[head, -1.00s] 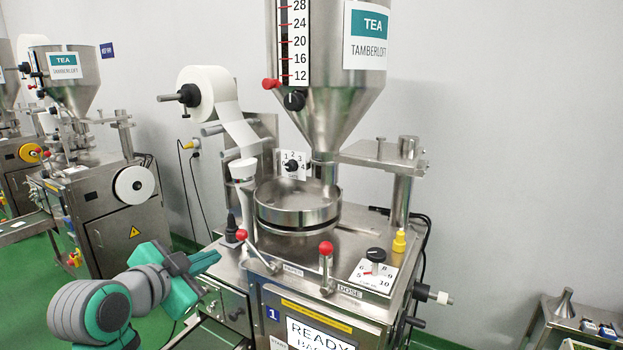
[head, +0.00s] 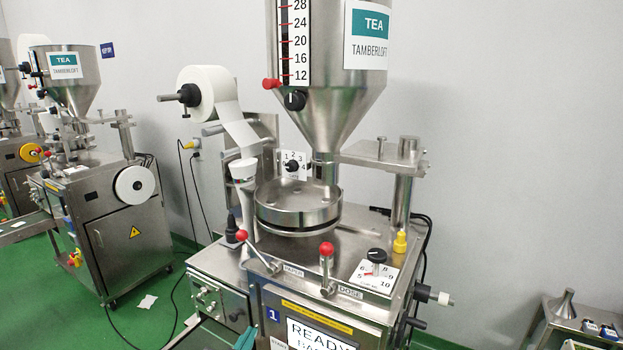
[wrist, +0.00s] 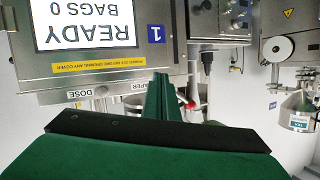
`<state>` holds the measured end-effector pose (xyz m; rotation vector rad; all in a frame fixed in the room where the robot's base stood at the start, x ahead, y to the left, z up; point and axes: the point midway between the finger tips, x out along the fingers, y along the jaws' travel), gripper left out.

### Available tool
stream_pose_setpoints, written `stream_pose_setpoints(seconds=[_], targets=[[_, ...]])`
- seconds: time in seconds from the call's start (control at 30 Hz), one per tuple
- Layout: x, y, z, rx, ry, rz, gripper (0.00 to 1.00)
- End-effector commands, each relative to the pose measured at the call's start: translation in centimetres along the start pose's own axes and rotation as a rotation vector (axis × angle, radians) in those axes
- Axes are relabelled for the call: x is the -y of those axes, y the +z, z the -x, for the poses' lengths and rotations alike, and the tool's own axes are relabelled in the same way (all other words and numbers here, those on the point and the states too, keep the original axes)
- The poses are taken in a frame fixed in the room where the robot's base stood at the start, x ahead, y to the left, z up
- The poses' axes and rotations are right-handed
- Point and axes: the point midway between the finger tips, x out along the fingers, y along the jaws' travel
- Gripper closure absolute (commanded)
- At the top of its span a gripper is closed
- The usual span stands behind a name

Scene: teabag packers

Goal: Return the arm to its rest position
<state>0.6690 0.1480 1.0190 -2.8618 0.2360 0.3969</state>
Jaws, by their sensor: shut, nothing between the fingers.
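My gripper (wrist: 160,82) shows in the wrist view as green fingers, shut and empty, in front of the packer's screen panel (wrist: 100,22). That view is upside down, and the screen reads READY, BAGS 0. In the head view only a small teal part of my gripper (head: 246,339) shows at the bottom edge, in front of the near packer (head: 330,312). The rest of my arm is out of the head view. The fingers look apart from the machine, though the exact gap is hard to tell.
The near packer carries red-knobbed levers (head: 326,250), a dose dial (head: 376,256), a steel hopper (head: 330,100) and a paper roll (head: 207,92). Another packer (head: 125,220) stands at left. A side table (head: 548,312) stands at lower right. Green floor (head: 140,325) is open at lower left.

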Motion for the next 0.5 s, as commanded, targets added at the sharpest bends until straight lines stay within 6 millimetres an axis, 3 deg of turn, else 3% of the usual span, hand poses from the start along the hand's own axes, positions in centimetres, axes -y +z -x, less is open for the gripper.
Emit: stream_pose_setpoints(seconds=[0.03,0.27,0.5], targets=[[-1.3,1.9,0.1,0.009,-0.006,0.026,1.0],[-5.9,8.3,1.5,0.022,-0.064,0.127,1.0],[-10.5,14.2,4.8,0.034,-0.12,0.201,1.0]])
